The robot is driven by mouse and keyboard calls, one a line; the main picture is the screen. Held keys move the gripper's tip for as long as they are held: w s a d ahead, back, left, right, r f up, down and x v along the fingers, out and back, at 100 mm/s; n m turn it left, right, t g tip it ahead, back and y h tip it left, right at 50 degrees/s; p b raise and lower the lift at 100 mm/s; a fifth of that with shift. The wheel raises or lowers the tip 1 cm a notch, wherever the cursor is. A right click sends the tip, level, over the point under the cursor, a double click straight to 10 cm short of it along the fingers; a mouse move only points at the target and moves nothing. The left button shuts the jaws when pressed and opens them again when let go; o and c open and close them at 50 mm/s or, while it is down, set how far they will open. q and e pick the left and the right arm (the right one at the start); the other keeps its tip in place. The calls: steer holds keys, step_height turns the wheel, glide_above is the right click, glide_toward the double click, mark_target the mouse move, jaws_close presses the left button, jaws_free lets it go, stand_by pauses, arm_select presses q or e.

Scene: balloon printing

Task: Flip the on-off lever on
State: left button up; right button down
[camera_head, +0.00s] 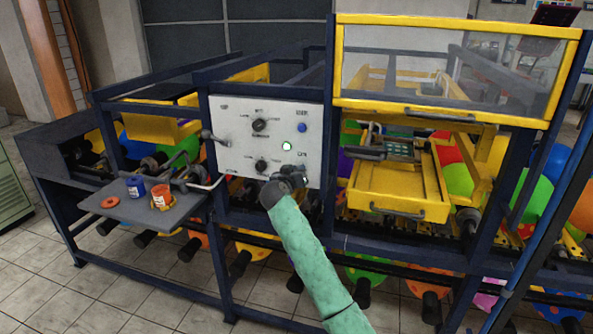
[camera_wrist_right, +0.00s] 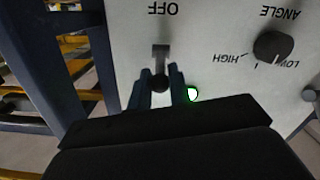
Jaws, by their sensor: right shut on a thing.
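The white control panel (camera_head: 250,150) stands upright on the machine's frame. The on-off lever (camera_wrist_right: 160,55) shows in the right wrist view, with a grey stem and a dark round knob. That view is upside down, with the "OFF" label beyond the stem and the knob on the side away from it. My right gripper (camera_wrist_right: 160,93) has its two dark blue fingers shut on the lever at the knob. In the head view my right gripper (camera_head: 294,174) is at the panel's lower right and hides the lever. My left gripper is not in view.
A green light (camera_head: 287,146) is lit on the panel, close to my right gripper. Black dials (camera_head: 260,125) and a handle (camera_head: 208,136) project from the panel. A shelf (camera_head: 180,212) with small paint cups is at left. A yellow drawer (camera_head: 395,187) is at right.

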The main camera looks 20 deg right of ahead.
steer(key=shift+r, duration=0.25)
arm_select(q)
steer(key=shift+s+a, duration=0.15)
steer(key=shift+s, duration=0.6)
arm_select(e)
steer(key=shift+w+f+g, duration=0.1)
steer(key=shift+g, duration=0.2)
steer(key=c, duration=1.4)
jaws_free()
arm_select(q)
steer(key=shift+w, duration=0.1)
arm_select(e)
steer(key=shift+o, duration=0.2)
